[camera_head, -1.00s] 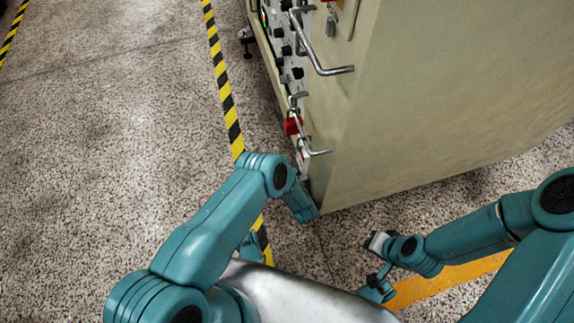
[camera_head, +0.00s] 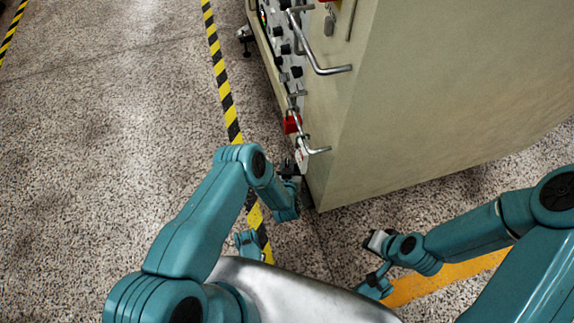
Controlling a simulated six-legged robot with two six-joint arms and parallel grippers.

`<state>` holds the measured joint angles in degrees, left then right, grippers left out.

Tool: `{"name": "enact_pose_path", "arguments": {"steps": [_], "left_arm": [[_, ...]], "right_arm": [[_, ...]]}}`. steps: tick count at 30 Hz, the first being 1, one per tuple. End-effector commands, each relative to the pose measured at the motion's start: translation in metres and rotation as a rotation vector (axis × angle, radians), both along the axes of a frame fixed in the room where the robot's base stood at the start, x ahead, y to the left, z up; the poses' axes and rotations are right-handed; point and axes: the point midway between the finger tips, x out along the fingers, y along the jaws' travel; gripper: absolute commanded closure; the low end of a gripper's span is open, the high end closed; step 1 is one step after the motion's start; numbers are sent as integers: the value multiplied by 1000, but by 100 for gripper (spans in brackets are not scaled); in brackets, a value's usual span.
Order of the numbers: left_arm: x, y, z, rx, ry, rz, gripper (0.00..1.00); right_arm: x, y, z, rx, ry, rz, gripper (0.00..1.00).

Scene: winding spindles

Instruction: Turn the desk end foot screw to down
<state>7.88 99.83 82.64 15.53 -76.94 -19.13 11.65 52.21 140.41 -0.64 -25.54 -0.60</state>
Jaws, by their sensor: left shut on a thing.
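My left gripper (camera_head: 288,182) is beside the near lower corner of the beige machine (camera_head: 400,100). It is shut on a small dark part there, which I take to be the desk end foot screw (camera_head: 289,166). The gripper and wrist cover most of it, so its angle and height cannot be read. A similar black foot screw (camera_head: 246,37) sticks out low at the machine's far end. My right arm is folded at the lower right with its gripper (camera_head: 376,265) low, clear of the machine; its jaws are too small to judge.
Bent metal handles (camera_head: 322,70), black knobs (camera_head: 285,50) and a red part (camera_head: 291,124) stick out of the machine's face above my left gripper. A white round part (camera_head: 302,159) is close beside it. A yellow-black tape (camera_head: 227,105) crosses the floor, which is free at left.

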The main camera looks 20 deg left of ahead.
Motion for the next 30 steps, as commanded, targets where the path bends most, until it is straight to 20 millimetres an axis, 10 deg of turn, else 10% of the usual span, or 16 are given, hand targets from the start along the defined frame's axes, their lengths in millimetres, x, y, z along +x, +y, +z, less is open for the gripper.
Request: {"name": "enact_pose_path", "arguments": {"steps": [30], "left_arm": [[1, 3, -1, 5, 3, -959, 100]], "right_arm": [[6, -1, -8, -3, -19, -3, 100]]}}
